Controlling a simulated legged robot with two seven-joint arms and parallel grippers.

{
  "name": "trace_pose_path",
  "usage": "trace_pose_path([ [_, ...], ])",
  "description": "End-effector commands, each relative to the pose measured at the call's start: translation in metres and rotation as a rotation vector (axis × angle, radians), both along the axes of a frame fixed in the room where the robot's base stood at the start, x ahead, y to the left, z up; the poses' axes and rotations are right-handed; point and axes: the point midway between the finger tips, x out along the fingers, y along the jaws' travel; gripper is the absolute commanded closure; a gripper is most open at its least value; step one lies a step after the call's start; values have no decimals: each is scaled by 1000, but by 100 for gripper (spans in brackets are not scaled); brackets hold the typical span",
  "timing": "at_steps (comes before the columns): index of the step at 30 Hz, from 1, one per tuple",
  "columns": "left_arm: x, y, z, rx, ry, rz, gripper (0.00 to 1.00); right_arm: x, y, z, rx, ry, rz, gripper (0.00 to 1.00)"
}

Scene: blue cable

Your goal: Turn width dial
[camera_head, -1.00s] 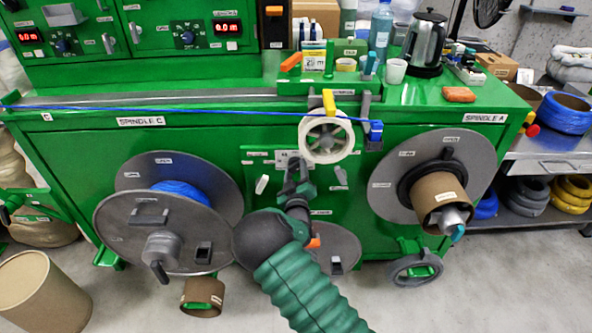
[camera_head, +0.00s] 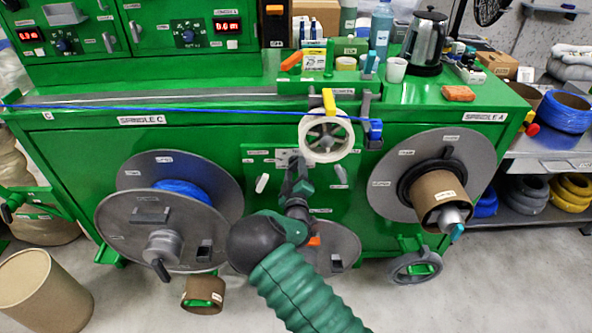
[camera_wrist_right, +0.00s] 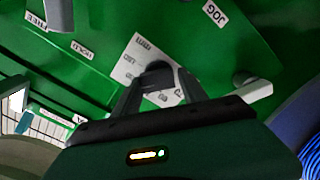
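My right gripper (camera_head: 296,162) is in front of the green machine's central panel, below the white guide wheel. In the right wrist view its two fingers (camera_wrist_right: 159,78) are spread on either side of a dark knob (camera_wrist_right: 157,75). The knob sits on a pale printed plate (camera_wrist_right: 128,70), part of which shows between the fingers. I cannot make out the lettering well enough to tell whether this knob is the width dial, or whether the fingers touch it. In the head view the gripper and arm hide most of the knob. My left gripper is not in view.
The white guide wheel (camera_head: 326,138) and blue cable (camera_head: 220,110) are just above. A grey reel (camera_head: 160,232) stands left and a grey spindle disc (camera_head: 395,190) right. A pale lever (camera_wrist_right: 252,88) is right of the fingers in the wrist view. Bottles and a kettle (camera_head: 425,42) stand on top.

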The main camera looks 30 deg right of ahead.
Motion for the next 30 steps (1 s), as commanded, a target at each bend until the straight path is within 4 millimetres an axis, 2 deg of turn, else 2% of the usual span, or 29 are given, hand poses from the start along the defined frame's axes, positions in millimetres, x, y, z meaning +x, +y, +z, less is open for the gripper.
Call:
trace_pose_path([
  [1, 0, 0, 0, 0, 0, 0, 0, 0, 0, 0, 0, 1, 1, 43],
  [3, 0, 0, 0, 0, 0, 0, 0, 0, 0, 0, 0, -1, -1, 35],
  [12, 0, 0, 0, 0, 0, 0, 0, -1, -1, 2, -1, -3, -3, 35],
  [16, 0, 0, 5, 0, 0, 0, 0, -12, 7, 2, 0, -1, -1, 35],
  [30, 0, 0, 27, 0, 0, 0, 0, -121, 74, 1, -1, 3, 1, 35],
])
